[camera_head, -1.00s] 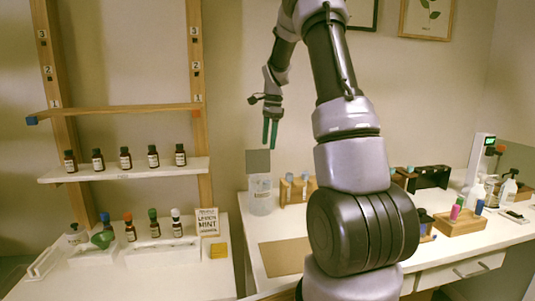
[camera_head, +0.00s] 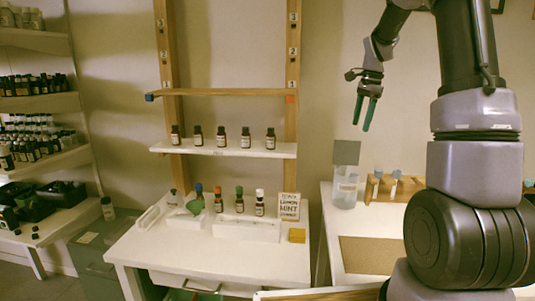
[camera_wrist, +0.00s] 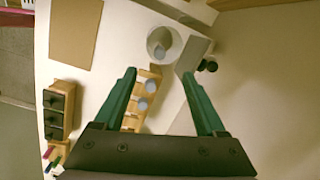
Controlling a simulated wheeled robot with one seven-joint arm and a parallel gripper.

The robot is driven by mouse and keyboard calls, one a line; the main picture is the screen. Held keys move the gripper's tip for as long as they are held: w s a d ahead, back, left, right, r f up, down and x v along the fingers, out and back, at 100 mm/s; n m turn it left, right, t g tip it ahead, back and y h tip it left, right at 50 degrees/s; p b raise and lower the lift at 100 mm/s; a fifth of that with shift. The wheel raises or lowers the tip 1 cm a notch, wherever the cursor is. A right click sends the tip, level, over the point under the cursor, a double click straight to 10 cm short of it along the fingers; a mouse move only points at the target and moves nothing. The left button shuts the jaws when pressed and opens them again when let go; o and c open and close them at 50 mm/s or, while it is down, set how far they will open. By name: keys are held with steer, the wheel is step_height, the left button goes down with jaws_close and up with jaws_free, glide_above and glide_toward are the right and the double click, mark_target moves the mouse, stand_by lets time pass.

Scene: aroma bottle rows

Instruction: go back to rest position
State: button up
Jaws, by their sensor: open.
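My gripper (camera_head: 365,112) hangs in the air with its green fingers pointing down, in front of the wall and above the right-hand counter. It is open and empty. In the wrist view my gripper (camera_wrist: 160,85) has its two green fingers spread apart, over the counter with a wooden rack (camera_wrist: 143,97) between and below them. Nothing touches the fingers. My arm rises at the right of the head view.
A shelf (camera_head: 223,149) holds a row of dark bottles. The white table (camera_head: 215,255) below has more bottles, a green funnel (camera_head: 195,206) and a sign (camera_head: 289,206). A clear container (camera_head: 345,185) stands on the right counter beside the rack. A brown mat (camera_head: 369,254) lies bare.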

steer(key=s+a+r+n+t, duration=0.25)
steer(key=s+a+r, duration=0.2)
steer(key=s, duration=0.25)
steer(key=s+a+r+n+t, duration=0.1)
steer(key=s+a+r+n, duration=0.25)
steer(key=s+r, duration=0.35)
steer(key=s+a+f+n+t, duration=0.1)
steer(key=s+a+n, duration=0.1)
steer(key=s, duration=0.5)
steer(key=s+a+f+n+t, duration=0.1)
steer(key=s+n, duration=0.3)
steer(key=s, duration=0.4)
steer(key=shift+a+n+t+y, duration=0.4)
steer(key=shift+a+t, duration=0.05)
